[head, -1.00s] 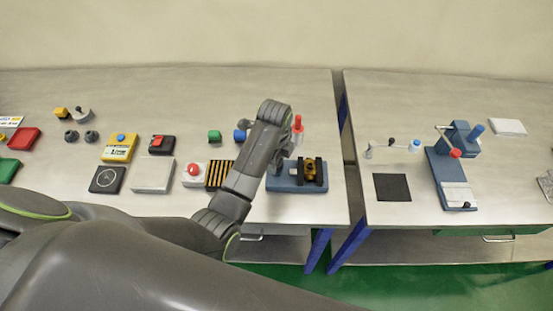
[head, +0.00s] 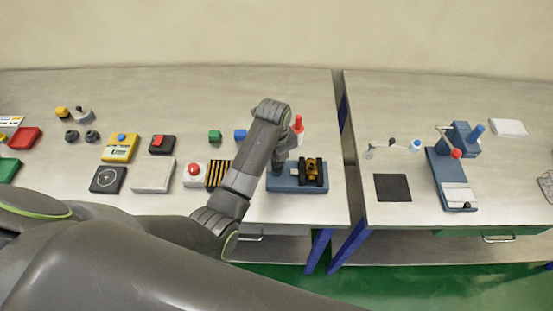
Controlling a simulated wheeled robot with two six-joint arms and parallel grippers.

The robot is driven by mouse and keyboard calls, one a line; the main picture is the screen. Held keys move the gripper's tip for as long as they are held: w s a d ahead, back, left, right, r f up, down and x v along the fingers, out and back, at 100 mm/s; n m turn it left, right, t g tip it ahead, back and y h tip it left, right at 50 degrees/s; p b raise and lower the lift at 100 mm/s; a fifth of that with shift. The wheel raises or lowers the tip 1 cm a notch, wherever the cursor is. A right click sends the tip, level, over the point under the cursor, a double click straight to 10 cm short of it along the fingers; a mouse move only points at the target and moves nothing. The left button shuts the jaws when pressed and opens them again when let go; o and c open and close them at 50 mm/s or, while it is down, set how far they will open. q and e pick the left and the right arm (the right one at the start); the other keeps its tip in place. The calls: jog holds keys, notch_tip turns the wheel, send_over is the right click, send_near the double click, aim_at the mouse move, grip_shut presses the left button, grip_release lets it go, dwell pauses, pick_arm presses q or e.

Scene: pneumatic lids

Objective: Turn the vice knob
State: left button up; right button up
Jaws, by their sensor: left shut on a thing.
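The vice has a blue base (head: 292,187) near the right end of the left table. My left gripper (head: 279,166) points down at the left part of the vice, left of the block. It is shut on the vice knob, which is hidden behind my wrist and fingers. My right gripper is not in view.
A red-topped item (head: 297,125) stands just behind the vice. A striped pad (head: 217,173) and a red button box (head: 194,173) lie to the left. A gap separates the right table (head: 400,210), which holds a blue press-like device (head: 448,175).

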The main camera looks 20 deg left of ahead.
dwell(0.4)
pick_arm(q)
jog(key=o, duration=1)
jog(key=shift+w, duration=0.1)
